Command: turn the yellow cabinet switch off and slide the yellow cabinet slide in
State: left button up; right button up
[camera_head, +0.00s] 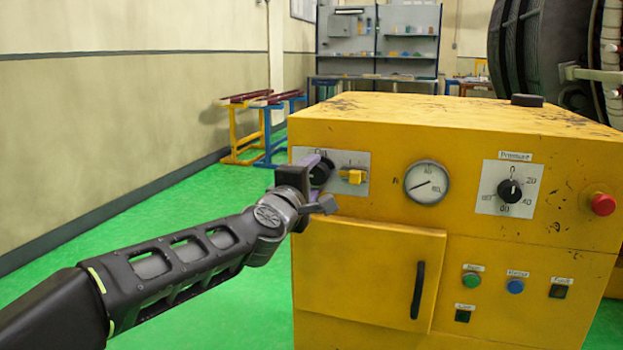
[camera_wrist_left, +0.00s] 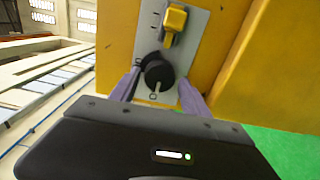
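The yellow cabinet (camera_head: 440,125) stands at the right of the head view. The cabinet switch is a round black knob (camera_head: 319,172) on a grey plate at its front upper left. In the wrist view the knob (camera_wrist_left: 158,73) shows clearly. The yellow slide (camera_head: 353,176) sits on the same plate, right of the knob; it also shows in the wrist view (camera_wrist_left: 175,20). My left gripper (camera_head: 311,166) is at the knob. Its two purple fingers (camera_wrist_left: 159,92) stand apart on either side of the knob, with gaps visible. My right gripper is out of view.
The cabinet front also has a gauge (camera_head: 427,183), a pressure dial (camera_head: 509,190), a red button (camera_head: 603,204) and a door with a black handle (camera_head: 418,290). Green floor (camera_head: 200,310) lies open to the left. Coloured trestles (camera_head: 255,130) stand behind.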

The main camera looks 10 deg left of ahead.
pick_arm(q)
jog(key=shift+o, duration=0.6)
jog(key=s, duration=0.7)
jog(key=shift+s+a, duration=0.25)
jog(key=shift+s, duration=0.15)
